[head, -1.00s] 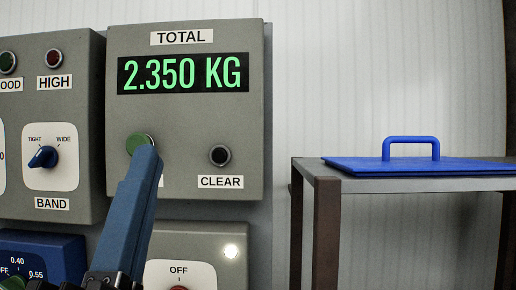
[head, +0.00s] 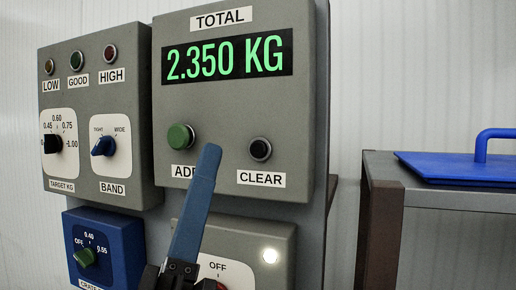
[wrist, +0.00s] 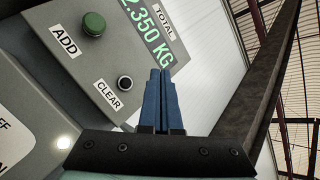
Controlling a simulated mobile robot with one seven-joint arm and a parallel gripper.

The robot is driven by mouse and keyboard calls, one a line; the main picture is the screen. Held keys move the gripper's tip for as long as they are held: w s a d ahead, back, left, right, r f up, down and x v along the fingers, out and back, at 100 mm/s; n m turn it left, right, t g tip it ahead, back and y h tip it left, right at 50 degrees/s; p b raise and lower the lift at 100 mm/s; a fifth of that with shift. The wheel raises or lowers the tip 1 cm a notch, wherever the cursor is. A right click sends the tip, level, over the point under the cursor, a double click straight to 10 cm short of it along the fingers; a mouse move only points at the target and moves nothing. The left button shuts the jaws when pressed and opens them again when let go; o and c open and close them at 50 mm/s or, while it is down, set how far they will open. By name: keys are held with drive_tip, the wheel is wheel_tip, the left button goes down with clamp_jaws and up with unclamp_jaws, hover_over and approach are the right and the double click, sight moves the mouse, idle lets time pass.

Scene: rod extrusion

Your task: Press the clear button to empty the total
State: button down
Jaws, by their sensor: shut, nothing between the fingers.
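The black clear button (head: 260,149) sits at the lower right of the grey total box (head: 300,110), above its CLEAR label. The display (head: 226,61) reads 2.350 KG. The green add button (head: 180,137) is to its left. My gripper (head: 210,150) is shut and empty, its blue fingers pointing up between the two buttons and below them in the head view. In the wrist view the clear button (wrist: 125,83) lies just left of my shut fingertips (wrist: 160,73). The fingers appear apart from both buttons.
Another grey box (head: 90,130) with lamps and dials is at the left. A blue dial box (head: 120,245) and a grey box with an OFF dial (head: 245,240) are below. A table (head: 385,195) with a blue lid (head: 455,168) stands at the right.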

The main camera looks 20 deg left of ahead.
sight(259, 150)
drive_tip(key=shift+w+d+p, duration=0.2)
drive_tip(key=shift+w+p, duration=1.05)
drive_tip(key=shift+w, duration=3.1)
drive_tip(key=shift+w, duration=0.1)
drive_tip(key=shift+w+b, duration=0.3)
drive_tip(key=shift+w, duration=0.5)
drive_tip(key=shift+s, duration=0.1)
drive_tip(key=shift+s+f+b, duration=0.15)
drive_tip(key=shift+s+b, duration=0.4)
drive_tip(key=shift+b, duration=0.1)
drive_tip(key=shift+s, duration=0.25)
